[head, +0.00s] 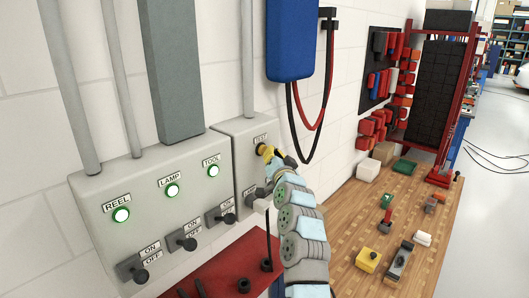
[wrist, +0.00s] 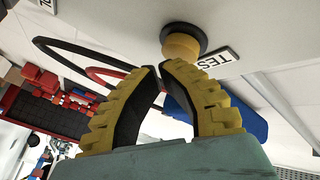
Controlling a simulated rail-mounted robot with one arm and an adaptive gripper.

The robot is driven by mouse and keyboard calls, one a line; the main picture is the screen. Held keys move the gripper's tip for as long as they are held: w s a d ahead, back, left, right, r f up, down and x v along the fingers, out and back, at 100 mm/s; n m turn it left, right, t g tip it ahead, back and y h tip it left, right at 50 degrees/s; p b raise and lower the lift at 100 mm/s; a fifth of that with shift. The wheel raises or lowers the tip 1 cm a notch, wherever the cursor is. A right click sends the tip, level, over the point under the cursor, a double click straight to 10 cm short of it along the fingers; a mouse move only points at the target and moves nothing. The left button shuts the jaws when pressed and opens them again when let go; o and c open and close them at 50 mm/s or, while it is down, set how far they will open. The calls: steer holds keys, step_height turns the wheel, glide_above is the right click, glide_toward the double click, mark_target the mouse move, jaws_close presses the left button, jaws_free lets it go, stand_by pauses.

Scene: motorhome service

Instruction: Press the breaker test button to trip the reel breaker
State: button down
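The yellow test button (wrist: 181,46) sits in a dark round collar beside a TEST label (wrist: 216,59) in the wrist view. In the head view the TEST label (head: 261,139) is on the right-hand grey box, above my gripper (head: 274,158). My gripper (wrist: 160,74) has its two yellow fingers drawn together at the tips, with nothing between them. The tips are close to the button; I cannot tell whether they touch it.
A blue box (head: 290,40) with red and black cables hangs above my arm. A wooden bench (head: 340,272) with several small items is on the right; a red tray (head: 222,272) lies below.

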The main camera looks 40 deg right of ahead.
steer(key=shift+w+a, duration=0.1)
steer(key=shift+w, duration=0.4)
stand_by(0.9)
steer(key=shift+s, duration=0.1)
steer(key=shift+s+d+r+b, duration=0.15)
steer(key=shift+s+b, duration=0.25)
steer(key=shift+s, duration=0.4)
steer(key=s, duration=0.2)
steer(key=s+d+b, duration=0.1)
steer(key=s, duration=0.2)
stand_by(0.4)
steer(key=shift+w, duration=0.1)
stand_by(0.6)
